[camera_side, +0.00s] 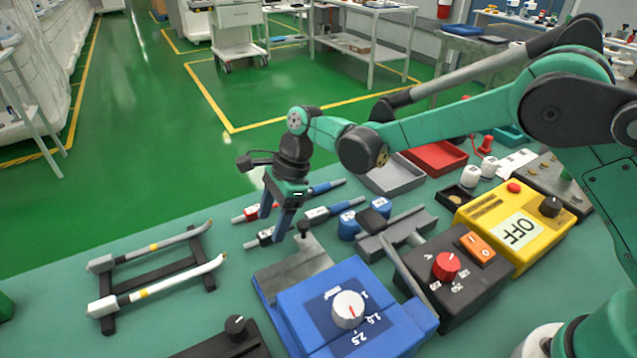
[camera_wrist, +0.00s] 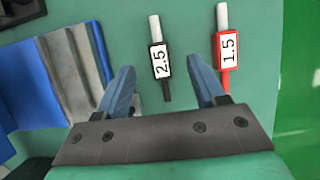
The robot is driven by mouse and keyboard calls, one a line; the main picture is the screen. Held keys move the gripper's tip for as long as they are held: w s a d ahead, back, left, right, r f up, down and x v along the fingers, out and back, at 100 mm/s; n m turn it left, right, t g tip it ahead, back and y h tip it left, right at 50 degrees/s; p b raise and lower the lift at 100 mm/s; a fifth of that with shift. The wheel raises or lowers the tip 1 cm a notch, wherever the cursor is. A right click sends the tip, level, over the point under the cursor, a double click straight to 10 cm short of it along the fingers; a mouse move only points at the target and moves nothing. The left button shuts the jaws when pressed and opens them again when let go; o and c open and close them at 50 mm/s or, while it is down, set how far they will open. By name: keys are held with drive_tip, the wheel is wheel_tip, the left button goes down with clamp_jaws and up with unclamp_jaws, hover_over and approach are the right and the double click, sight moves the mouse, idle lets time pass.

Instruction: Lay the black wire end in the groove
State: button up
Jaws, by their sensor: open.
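The black wire end (camera_wrist: 160,62), marked 2.5, lies on the green table with a pale tip and a dark tail.
A red wire end (camera_wrist: 227,60), marked 1.5, lies parallel to the black one, on its right. A black rack (camera_side: 155,275) with two white tools stands at the left. A black box with a red knob (camera_side: 446,265) and a yellow OFF box (camera_side: 515,228) stand at the right.

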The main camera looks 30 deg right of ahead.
sight(270, 232)
drive_tip(key=shift+x, duration=1.2)
clamp_jaws()
drive_tip(key=shift+r, duration=0.15)
wheel_tip(270, 232, up, 19)
drive_tip(key=s+f, duration=0.6)
drive_tip(key=f, duration=0.1)
drive_tip(key=s+f, duration=0.4)
drive_tip(key=shift+d, duration=0.25)
drive_tip(key=shift+r, duration=0.1)
